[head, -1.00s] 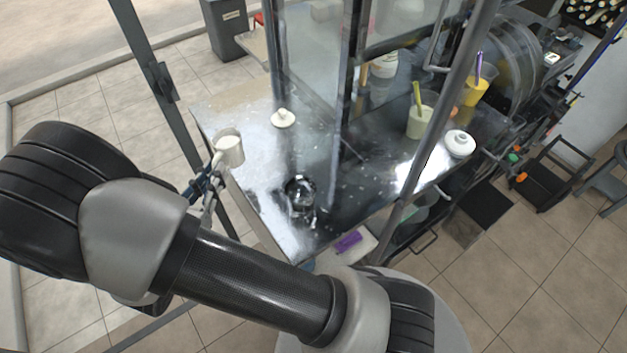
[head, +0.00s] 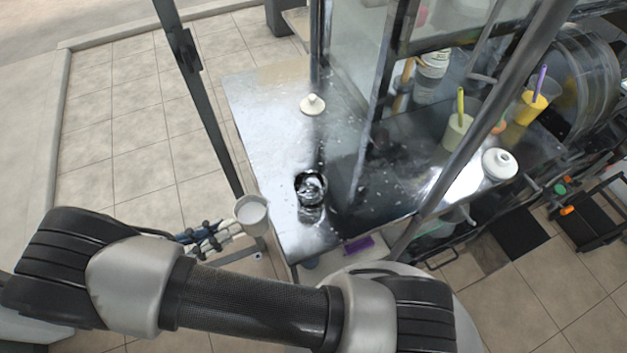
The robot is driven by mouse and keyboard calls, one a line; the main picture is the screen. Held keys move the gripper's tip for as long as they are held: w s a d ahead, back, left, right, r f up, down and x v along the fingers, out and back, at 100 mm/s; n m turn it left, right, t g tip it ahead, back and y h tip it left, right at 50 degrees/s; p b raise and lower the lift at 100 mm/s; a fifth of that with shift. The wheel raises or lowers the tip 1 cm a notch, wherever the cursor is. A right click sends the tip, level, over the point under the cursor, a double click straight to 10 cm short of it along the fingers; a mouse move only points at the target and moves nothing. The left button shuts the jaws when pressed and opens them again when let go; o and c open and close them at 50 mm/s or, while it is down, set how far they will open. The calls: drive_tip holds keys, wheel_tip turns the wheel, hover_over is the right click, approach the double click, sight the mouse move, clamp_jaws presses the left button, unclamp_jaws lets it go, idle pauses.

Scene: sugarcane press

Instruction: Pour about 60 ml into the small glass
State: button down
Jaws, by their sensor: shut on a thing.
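My gripper (head: 234,231) is shut on a pale cup (head: 252,218), near the left front edge of the steel table (head: 262,150). The cup's round mouth faces up towards the camera, and a pale grey-white surface shows inside. I cannot tell how full it is. The small clear glass (head: 311,192) stands upright on the table, to the right of the cup and a little farther back. Cup and glass are apart, with a gap between them. No stream shows between them. The level in the glass cannot be made out against the shiny table.
A white lid with a knob (head: 312,105) lies farther back on the table. Glass panels and dark posts (head: 375,120) rise to the right of the glass. A pale tub with a green handle (head: 457,130), a yellow tub (head: 528,106) and a white lidded pot (head: 499,163) stand at right.

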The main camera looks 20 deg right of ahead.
sight(223, 223)
drive_tip(key=r+y+p, duration=0.1)
drive_tip(key=d+r+p, duration=0.1)
drive_tip(key=p, duration=0.1)
drive_tip(key=shift+w+d+r+y, duration=0.1)
drive_tip(key=shift+r+y, duration=0.2)
drive_tip(key=shift+y, duration=0.1)
drive_tip(key=shift+w+d+r+y+p, duration=0.1)
drive_tip(key=shift+d+r+y+p, duration=0.7)
drive_tip(key=shift+r+y+p, duration=0.2)
drive_tip(key=d+r+g+y+p, duration=0.1)
drive_tip(key=d+r+y+p, duration=0.1)
drive_tip(key=d+r+y, duration=0.2)
drive_tip(key=shift+w+d+r+y, duration=0.4)
drive_tip(key=shift+d+y, duration=0.1)
drive_tip(key=shift+d, duration=0.25)
drive_tip(key=shift+d, duration=0.2)
drive_tip(key=shift+d+r, duration=0.15)
drive_tip(key=shift+r, duration=0.1)
